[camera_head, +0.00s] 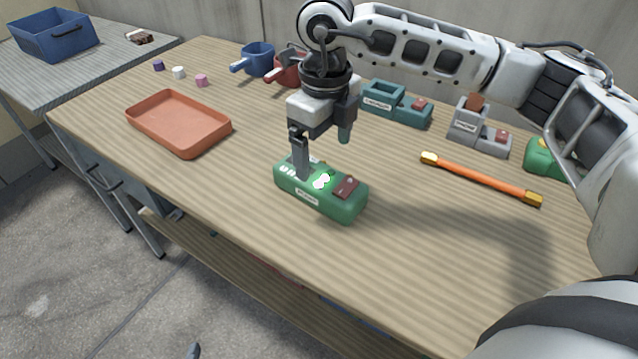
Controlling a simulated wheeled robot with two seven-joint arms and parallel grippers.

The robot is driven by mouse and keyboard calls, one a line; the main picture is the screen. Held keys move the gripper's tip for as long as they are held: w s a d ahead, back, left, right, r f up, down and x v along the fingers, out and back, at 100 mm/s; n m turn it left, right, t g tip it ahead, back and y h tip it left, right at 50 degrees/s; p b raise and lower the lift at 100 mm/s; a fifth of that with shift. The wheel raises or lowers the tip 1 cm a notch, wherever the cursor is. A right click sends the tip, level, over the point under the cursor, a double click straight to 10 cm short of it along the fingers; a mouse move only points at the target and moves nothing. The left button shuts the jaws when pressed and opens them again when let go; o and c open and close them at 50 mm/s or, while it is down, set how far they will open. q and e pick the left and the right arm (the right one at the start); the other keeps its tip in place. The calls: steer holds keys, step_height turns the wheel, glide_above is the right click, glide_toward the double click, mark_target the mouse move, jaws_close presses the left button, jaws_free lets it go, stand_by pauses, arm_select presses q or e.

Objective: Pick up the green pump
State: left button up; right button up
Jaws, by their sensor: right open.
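A green block-shaped device (343,207), the only clearly shown candidate for the green pump, lies on the wooden bench near its front edge. It has a brown switch block, pale round marks on top and a label too small to read. My right gripper (322,160) points down over its left half, open. One finger reaches down in front of or against its top; I cannot tell whether it touches. The other finger is partly hidden and looks higher. Another green object (543,155) sits at the right, partly hidden by my right arm. My left gripper is not clearly in view.
An orange tray (180,143) lies at the left of the bench. An orange bar with yellow ends (480,179) lies at the right. Teal (397,104) and grey (480,128) devices and blue (257,60) and red (287,70) handled items stand behind. The front-right bench is clear.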

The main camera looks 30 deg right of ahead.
mark_target(321, 176)
steer(key=shift+w+f, duration=0.25)
steer(key=shift+f, duration=1.45)
steer(key=shift+w+f, duration=0.2)
steer(key=shift+f, duration=1.5)
steer(key=c, duration=1.5)
steer(key=shift+r, duration=0.1)
steer(key=shift+r, duration=0.1)
steer(key=shift+r, duration=0.6)
steer(key=s+a+r, duration=0.3)
steer(key=a+r, duration=0.3)
steer(key=r, duration=0.1)
steer(key=s+a+r+p, duration=0.1)
steer(key=s+a+r, duration=0.2)
steer(key=a+r, duration=0.3)
steer(key=shift+s+a+r, duration=0.2)
steer(key=shift+s+r, duration=0.2)
steer(key=shift+r, duration=0.4)
